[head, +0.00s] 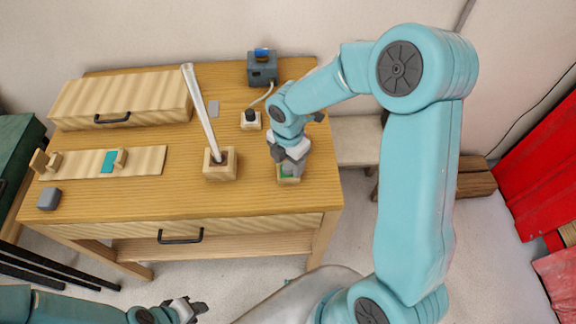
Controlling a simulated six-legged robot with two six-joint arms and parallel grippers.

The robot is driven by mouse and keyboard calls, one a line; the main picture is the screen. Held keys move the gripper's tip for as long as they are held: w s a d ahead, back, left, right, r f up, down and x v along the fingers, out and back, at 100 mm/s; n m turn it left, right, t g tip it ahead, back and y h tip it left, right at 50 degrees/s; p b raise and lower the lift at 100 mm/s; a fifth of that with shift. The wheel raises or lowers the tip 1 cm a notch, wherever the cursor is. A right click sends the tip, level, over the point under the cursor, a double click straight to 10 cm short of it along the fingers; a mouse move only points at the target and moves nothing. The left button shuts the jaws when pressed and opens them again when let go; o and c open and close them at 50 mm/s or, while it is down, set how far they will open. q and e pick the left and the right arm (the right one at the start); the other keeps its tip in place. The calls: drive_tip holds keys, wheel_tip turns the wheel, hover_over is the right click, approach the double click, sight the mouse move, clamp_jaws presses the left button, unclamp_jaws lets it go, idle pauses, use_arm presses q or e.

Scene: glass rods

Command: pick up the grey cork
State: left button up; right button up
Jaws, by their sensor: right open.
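No piece shows clearly as a grey cork. My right gripper (289,165) is open and points down over a small wooden block (288,180) at the table's right edge. A bit of green shows between its fingers and the block; the gripper hides most of the block's top, and I cannot tell whether a cork is there. A small grey piece (48,198) lies at the table's front left corner. A flat grey piece (214,108) lies behind the rod. My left gripper (197,308) is low at the bottom edge, away from the table; its finger opening is unclear.
A glass rod (199,105) stands tilted in a wooden block (220,168). A dark knob sits on another block (250,124), near a blue-grey box (262,70) with a cable. A wooden box (120,98) and a plank rack (140,160) fill the left. The front middle is clear.

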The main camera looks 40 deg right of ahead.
drive_tip(key=shift+f, duration=0.5)
drive_tip(key=shift+s, duration=0.1)
drive_tip(key=shift+c, duration=0.6)
drive_tip(key=c, duration=1)
drive_tip(key=shift+r, duration=0.15)
